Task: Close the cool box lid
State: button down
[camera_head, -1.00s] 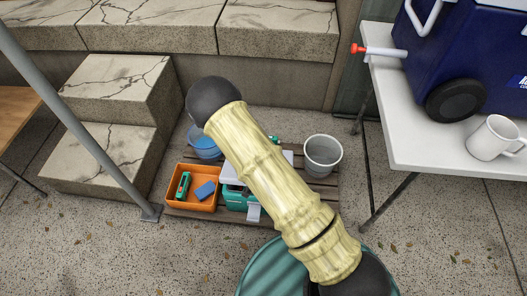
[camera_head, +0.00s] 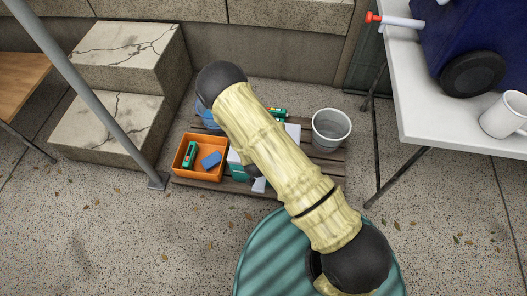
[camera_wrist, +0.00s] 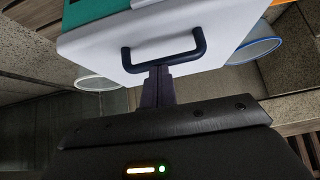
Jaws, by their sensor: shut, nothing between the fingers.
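The cool box, teal with white parts, sits on the low slatted pallet in the head view (camera_head: 238,172), mostly hidden behind my arm. A white part of it (camera_head: 293,132) shows to the right of the arm. In the wrist view its white panel (camera_wrist: 100,50) fills the upper middle, with a black bar handle (camera_wrist: 203,42) and a teal part at the top left. My gripper (camera_wrist: 160,72) is shut and empty, its fingertips close to the handle; I cannot tell if they touch it. The head view hides the gripper. The lid's angle is unclear.
On the pallet (camera_head: 215,186), an orange crate (camera_head: 178,165) stands left, a blue bucket (camera_head: 203,112) behind it and a grey bucket (camera_head: 331,128) right. Stone steps (camera_head: 105,125) and a grey pole (camera_head: 90,100) are left. A white table (camera_head: 430,125) stands right with a blue wheeled cooler (camera_head: 440,45).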

jog(key=shift+s+a+f+g, duration=0.15)
jog(key=shift+s+f, duration=0.15)
jog(key=shift+f, duration=0.25)
jog(key=shift+s+a+f+g, duration=0.15)
jog(key=shift+s+f, duration=0.1)
jog(key=shift+f, duration=0.25)
jog(key=shift+w+d+r+p, duration=0.15)
jog(key=shift+w+r+p, duration=0.05)
jog(key=shift+r+p, duration=0.5)
notch_tip(320, 180, up, 5)
jog(key=p, duration=0.4)
jog(key=s+a+f+p, duration=0.1)
jog(key=s+f, duration=0.1)
jog(key=s, duration=0.6)
jog(key=shift+s, duration=0.2)
jog(key=shift+a, duration=0.1)
